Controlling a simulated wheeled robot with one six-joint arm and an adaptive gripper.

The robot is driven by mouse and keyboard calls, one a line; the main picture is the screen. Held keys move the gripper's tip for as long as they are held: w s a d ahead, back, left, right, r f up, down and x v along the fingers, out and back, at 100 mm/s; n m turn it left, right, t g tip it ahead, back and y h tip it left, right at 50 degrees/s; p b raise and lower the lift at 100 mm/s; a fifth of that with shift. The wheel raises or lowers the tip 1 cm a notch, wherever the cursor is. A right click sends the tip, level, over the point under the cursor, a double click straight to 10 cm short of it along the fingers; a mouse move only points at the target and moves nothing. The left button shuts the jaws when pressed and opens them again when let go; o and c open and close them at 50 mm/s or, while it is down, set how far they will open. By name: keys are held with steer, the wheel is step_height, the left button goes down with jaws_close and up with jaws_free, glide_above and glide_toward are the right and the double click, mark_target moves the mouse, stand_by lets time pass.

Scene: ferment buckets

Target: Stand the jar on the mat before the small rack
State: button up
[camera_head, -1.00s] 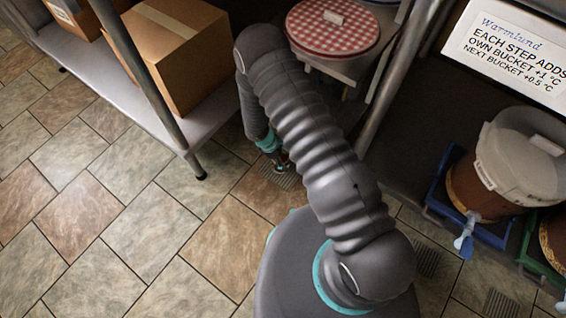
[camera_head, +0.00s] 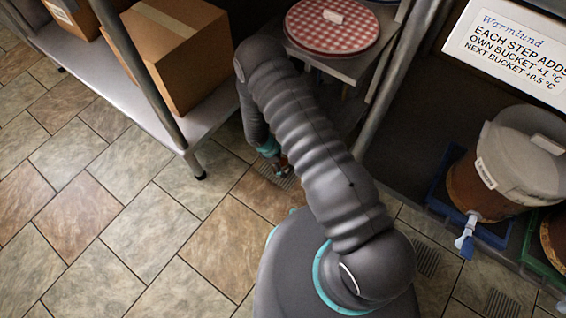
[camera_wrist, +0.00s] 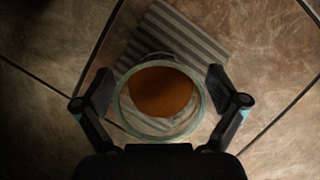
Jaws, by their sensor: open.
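The jar, a round glass with orange-brown contents (camera_wrist: 160,92), is seen from above in the wrist view. A grey striped mat (camera_wrist: 205,45) on the tiled floor shows behind and beneath it. The jar overlaps the mat in this view, and its base contact is hidden. My gripper (camera_wrist: 160,88) is open, with one finger on each side of the jar and small gaps visible. In the head view my gripper (camera_head: 281,165) is low, over the striped mat (camera_head: 267,173), near the racks. The jar is too small to make out clearly there.
A metal shelf with cardboard boxes (camera_head: 178,60) stands at left. A small rack (camera_head: 345,68) carries a checkered-cloth lid (camera_head: 332,25). At right, a bucket with a tap (camera_head: 500,175) sits in a blue tray. Floor tiles at lower left are clear.

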steer(key=shift+r+p, duration=0.25)
steer(key=shift+p, duration=0.05)
steer(key=v, duration=1.1)
steer(key=shift+a+r, duration=0.25)
steer(key=shift+r, duration=0.1)
stand_by(0.4)
